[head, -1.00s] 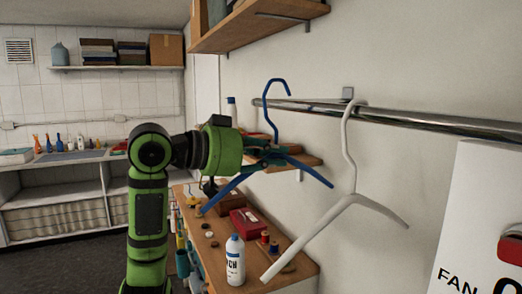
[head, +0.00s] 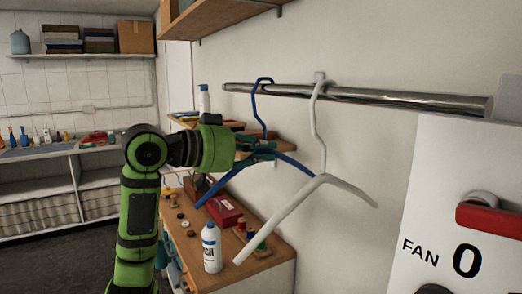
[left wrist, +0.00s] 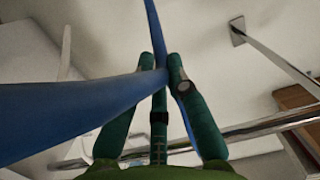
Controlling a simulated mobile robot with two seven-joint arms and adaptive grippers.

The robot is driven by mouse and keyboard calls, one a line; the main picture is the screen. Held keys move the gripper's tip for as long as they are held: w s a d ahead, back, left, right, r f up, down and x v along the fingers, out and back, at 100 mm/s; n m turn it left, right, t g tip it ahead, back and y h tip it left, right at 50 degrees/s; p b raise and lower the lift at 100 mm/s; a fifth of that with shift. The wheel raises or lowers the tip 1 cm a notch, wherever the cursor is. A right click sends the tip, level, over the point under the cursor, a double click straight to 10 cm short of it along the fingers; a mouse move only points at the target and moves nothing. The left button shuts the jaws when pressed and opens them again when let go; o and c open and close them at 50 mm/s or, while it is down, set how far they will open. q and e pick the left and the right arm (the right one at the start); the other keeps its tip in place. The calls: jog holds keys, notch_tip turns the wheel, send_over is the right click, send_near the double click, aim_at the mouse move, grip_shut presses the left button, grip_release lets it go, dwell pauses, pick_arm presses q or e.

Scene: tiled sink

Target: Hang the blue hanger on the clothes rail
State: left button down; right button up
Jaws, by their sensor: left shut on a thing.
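The blue hanger (head: 293,161) is in my left gripper (head: 270,150), which is shut on it just below the neck. Its hook (head: 256,92) stands upright at the left part of the metal clothes rail (head: 400,97), with its top slightly above the rail. I cannot tell whether the hook is over the rail or only in front of it. In the left wrist view, the fingers (left wrist: 162,66) close on the blue hanger (left wrist: 70,112), and the chrome rail (left wrist: 275,123) crosses behind. The hook's end is hidden there. My right gripper is not in view.
A white hanger (head: 322,140) hangs on the rail just right of the blue one. Below, a wooden bench (head: 262,264) holds a white bottle (head: 211,248) and a red box (head: 224,212). Shelves are behind.

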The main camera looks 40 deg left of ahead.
pick_arm(q)
jog(key=c, duration=1.2)
grip_release()
jog(key=shift+o, duration=0.2)
jog(key=v, duration=1.2)
